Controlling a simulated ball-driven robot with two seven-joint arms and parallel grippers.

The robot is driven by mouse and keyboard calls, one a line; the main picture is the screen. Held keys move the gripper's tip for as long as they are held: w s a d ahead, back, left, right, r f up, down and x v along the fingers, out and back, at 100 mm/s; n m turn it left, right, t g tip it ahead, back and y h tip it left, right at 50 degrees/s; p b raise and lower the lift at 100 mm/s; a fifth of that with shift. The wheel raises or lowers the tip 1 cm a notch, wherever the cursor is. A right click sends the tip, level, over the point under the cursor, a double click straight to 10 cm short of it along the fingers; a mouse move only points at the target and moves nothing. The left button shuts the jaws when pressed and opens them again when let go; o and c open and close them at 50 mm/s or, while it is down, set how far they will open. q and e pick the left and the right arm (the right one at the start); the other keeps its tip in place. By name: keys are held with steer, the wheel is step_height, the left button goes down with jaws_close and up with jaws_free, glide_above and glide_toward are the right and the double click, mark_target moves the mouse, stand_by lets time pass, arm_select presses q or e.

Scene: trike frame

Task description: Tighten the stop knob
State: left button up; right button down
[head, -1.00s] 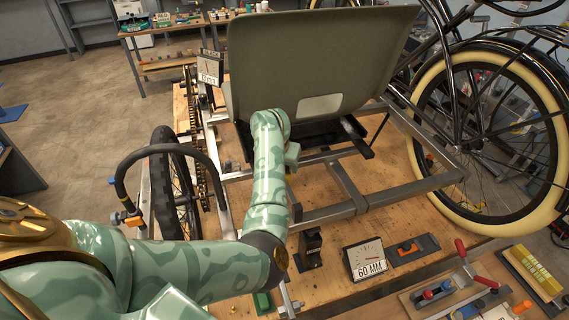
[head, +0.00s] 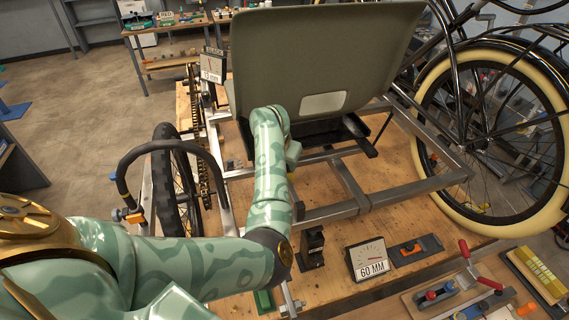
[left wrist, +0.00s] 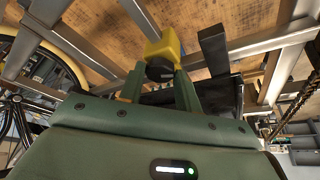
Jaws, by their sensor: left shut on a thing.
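My left gripper (left wrist: 160,82) shows in the left wrist view with its two green fingers closed around a yellow knob with a dark end (left wrist: 165,48). I take this to be the stop knob. Its threads or seat are hidden. In the head view my left arm reaches over the trike frame (head: 350,190) to just in front of the grey-green seat (head: 325,60); its fingers and the knob are hidden there by the arm. My right gripper is not in view.
A 60 MM dial card (head: 370,262) and a dial by the chain (head: 212,68) stand near the frame. A toggle clamp with red handles (head: 478,268) is at the lower right. A cream-tyred bicycle wheel (head: 490,140) stands at the right; a black-tyred wheel (head: 175,185) is at the left.

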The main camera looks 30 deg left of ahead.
arm_select(q)
steer(key=shift+a+f+m+h+b, duration=0.15)
steer(key=shift+m+h+b, duration=0.25)
steer(key=shift+m+b, duration=0.55)
steer(key=shift+m+h, duration=0.4)
steer(key=shift+m, duration=0.65)
steer(key=m, duration=0.2)
steer(key=m+h+b, duration=0.1)
steer(key=shift+w+a+m+g, duration=0.1)
steer(key=shift+a+m+g, duration=0.1)
steer(key=shift+m+g, duration=0.15)
steer(key=shift+m+h, duration=0.3)
steer(key=shift+m, duration=0.35)
steer(key=o, duration=1)
steer(key=shift+c, duration=0.2)
